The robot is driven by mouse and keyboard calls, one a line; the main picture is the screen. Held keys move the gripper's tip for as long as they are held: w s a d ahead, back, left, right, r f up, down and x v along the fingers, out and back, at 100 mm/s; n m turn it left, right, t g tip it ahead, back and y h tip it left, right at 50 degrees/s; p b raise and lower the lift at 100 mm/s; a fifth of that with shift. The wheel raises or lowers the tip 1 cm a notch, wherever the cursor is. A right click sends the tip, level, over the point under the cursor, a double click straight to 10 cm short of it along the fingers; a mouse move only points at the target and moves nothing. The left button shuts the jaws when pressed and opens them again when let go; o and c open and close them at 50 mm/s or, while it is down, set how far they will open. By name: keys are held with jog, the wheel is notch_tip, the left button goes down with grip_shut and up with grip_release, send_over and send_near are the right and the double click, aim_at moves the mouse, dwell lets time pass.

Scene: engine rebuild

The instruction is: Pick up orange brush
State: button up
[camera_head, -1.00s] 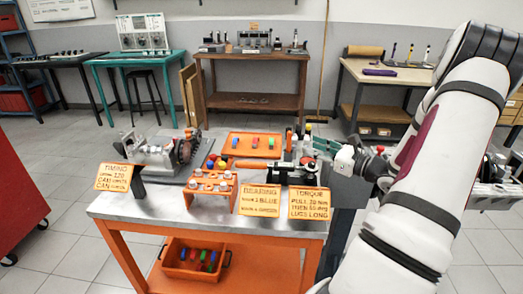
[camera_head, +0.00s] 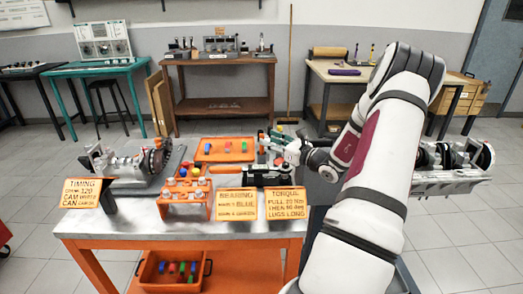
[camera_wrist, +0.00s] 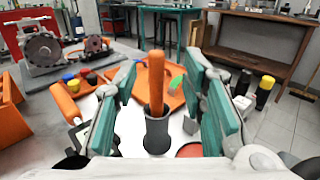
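An orange handle (camera_wrist: 156,82), which looks like the brush, stands upright in a dark grey cup (camera_wrist: 157,132) in the middle of the wrist view. Its lower end is hidden in the cup. My gripper (camera_wrist: 155,95) is open, with one teal finger left of the handle and cup and the other right of them. No contact with the handle shows. In the head view my gripper (camera_head: 272,143) is over the right part of the metal-topped table (camera_head: 135,222); the handle is too small to make out there.
An orange tray (camera_head: 206,156) with coloured pieces, an engine assembly (camera_head: 130,162) and an orange rack (camera_head: 184,197) share the table. Yellow signs (camera_head: 236,205) line its front. In the wrist view, another orange-handled tool (camera_wrist: 64,102) lies left of the cup, and yellow-topped bottles (camera_wrist: 264,92) stand right.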

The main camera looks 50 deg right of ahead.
aim_at(262, 135)
jog(key=w, duration=0.4)
jog(key=shift+w+r, duration=0.15)
jog(key=shift+w, duration=0.05)
grip_shut()
jog(key=shift+r, duration=0.15)
